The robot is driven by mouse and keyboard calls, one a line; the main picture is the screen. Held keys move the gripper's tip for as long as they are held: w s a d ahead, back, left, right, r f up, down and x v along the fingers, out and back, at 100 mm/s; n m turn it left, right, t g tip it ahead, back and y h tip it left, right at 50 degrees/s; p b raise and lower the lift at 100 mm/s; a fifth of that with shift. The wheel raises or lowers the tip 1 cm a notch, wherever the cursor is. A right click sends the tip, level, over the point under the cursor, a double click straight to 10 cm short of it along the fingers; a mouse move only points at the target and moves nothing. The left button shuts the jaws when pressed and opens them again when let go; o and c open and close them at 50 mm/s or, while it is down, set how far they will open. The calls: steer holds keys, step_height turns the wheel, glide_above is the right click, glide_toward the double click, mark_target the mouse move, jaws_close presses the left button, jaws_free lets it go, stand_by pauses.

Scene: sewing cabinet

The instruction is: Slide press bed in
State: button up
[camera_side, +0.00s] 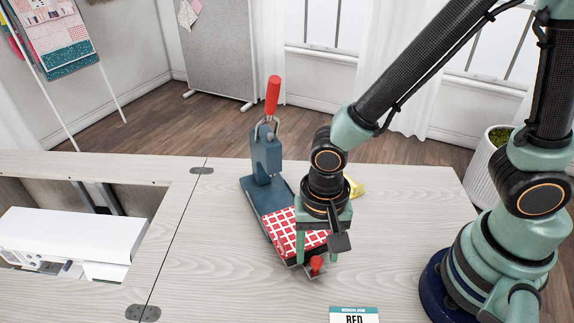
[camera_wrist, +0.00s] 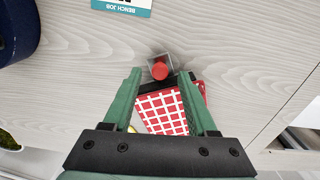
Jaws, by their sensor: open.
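The press (camera_side: 266,155) is a dark blue-grey stand with a red lever handle (camera_side: 273,95) pointing up. Its bed (camera_side: 282,226) extends toward the front and carries a red and white checked cloth. A red knob (camera_side: 316,264) sits at the bed's front end; it also shows in the wrist view (camera_wrist: 160,70). My gripper (camera_side: 315,258) is open and points down over the front part of the bed. In the wrist view my gripper (camera_wrist: 163,78) has one green finger on each side of the cloth, with the knob just beyond the tips. I cannot tell whether the fingers touch anything.
A bench job card (camera_side: 354,316) lies at the table's front edge. A yellow item (camera_side: 355,187) is partly hidden behind my gripper. A white sewing machine (camera_side: 75,240) sits in the cabinet opening at left. The pale wooden table (camera_side: 410,220) is clear to the right of the press.

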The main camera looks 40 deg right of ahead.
steer(key=shift+f, duration=0.7)
jaws_close()
stand_by(1.1)
